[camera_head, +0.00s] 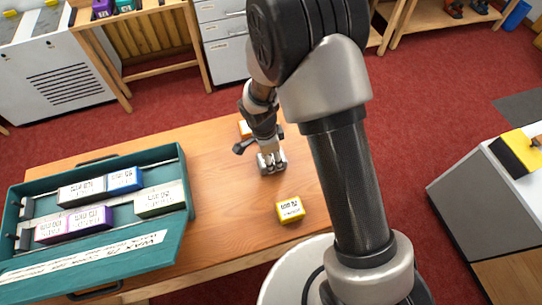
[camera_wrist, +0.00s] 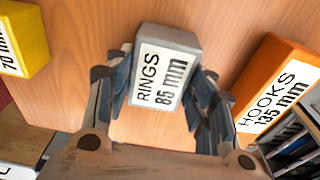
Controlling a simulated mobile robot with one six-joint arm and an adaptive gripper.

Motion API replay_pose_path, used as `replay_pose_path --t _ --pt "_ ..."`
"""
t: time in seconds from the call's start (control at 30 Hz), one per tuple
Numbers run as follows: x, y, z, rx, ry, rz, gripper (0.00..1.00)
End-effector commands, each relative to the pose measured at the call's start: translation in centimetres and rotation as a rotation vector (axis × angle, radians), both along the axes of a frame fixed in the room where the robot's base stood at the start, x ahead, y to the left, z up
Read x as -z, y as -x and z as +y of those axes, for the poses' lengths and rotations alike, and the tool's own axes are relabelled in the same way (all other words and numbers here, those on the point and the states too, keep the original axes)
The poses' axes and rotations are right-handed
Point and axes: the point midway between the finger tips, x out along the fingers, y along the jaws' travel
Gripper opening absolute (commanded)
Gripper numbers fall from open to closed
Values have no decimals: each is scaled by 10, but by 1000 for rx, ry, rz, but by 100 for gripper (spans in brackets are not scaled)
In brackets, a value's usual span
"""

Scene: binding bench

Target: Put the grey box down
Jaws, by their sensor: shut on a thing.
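The grey box (camera_wrist: 165,65) carries a white label reading "RINGS 85 mm". In the wrist view it sits between the fingers of my gripper (camera_wrist: 165,88), which is shut on it. In the head view my gripper (camera_head: 271,162) is over the middle of the wooden bench (camera_head: 225,215), and the fingers hide much of the grey box. I cannot tell whether the box touches the bench top.
A yellow box (camera_head: 290,209) lies nearer than my gripper; an orange box (camera_wrist: 280,90), labelled "HOOKS 135 mm", is on the other side. An open teal case (camera_head: 172,243) with several labelled boxes stands at the left. Bare bench lies between case and gripper.

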Motion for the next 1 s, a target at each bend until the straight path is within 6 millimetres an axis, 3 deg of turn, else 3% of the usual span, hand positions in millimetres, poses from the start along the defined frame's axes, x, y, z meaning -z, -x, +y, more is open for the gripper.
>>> replay_pose_path --t 0.23,0.27,0.53,1.0 --pt "3 0 0 0 0 0 23" --pt "3 0 0 0 0 0 50" --pt "2 0 0 0 0 0 68" --pt "-6 0 0 0 -1 -2 70"
